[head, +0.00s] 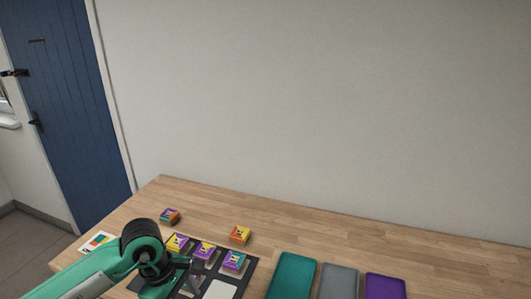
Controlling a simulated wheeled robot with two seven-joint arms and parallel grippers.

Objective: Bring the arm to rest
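My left arm comes in from the lower left over the wooden table, bent at a black joint. My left gripper (188,272) hangs low over the near left part of a dark board. Its fingers are small and partly hidden, so I cannot tell whether it is open or shut. I see nothing clearly held in it. My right gripper is not in view.
The dark board (250,268) bears several small colourful boxes and a pale square. Two loose boxes (169,216) (240,235) lie beyond it. A patterned card (97,242) lies left. Teal (292,275), grey (338,283) and purple (385,287) trays stand right. Back right tabletop is clear.

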